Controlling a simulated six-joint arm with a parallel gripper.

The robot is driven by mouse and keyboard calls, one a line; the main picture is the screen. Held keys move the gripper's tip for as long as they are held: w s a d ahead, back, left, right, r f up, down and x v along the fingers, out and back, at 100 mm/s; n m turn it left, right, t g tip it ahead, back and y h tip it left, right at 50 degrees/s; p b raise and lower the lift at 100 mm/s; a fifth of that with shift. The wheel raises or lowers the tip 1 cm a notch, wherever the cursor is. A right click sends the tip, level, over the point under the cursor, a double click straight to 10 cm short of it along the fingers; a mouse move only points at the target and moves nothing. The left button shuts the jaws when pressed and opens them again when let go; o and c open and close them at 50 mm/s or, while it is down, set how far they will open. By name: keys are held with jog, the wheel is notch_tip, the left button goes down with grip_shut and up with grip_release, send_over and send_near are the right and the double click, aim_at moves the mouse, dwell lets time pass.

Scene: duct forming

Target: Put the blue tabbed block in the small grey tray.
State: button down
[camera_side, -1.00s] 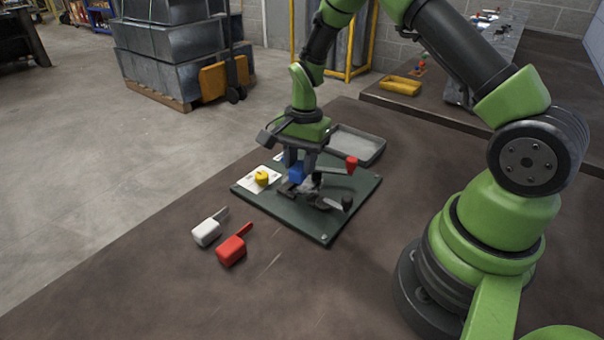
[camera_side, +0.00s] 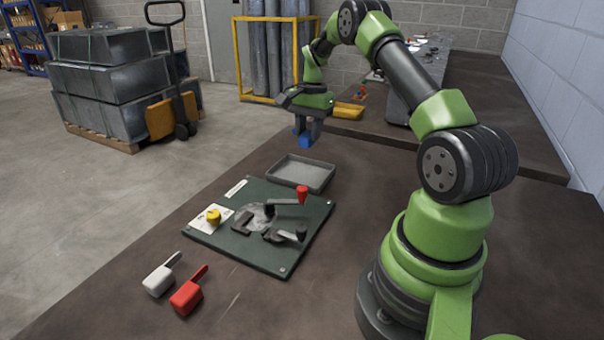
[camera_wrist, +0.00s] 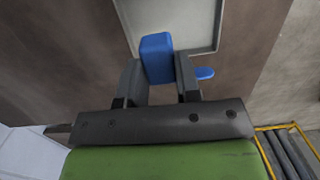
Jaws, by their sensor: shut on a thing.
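The blue tabbed block (camera_side: 306,138) is held between the fingers of my gripper (camera_side: 306,127), raised in the air. In the wrist view the block (camera_wrist: 157,55) sits between both fingers of my gripper (camera_wrist: 159,72), with its thin tab (camera_wrist: 205,73) sticking out past one finger. The small grey tray (camera_side: 300,173) lies on the brown table, empty in the side view, below the block in the picture. In the wrist view part of the tray (camera_wrist: 212,49) shows beyond the block.
A dark green board (camera_side: 245,258) carries a clamp with a red-knobbed lever (camera_side: 302,195) and a yellow knob (camera_side: 213,216). A white tabbed block (camera_side: 159,281) and a red one (camera_side: 186,298) lie at the front left. A yellow tray (camera_side: 347,111) stands farther back.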

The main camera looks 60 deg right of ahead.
notch_tip(320, 180, down, 10)
jog(key=shift+d+r, duration=0.1)
jog(key=shift+r, duration=0.15)
jog(key=shift+f, duration=0.1)
jog(key=c, duration=0.8)
grip_release()
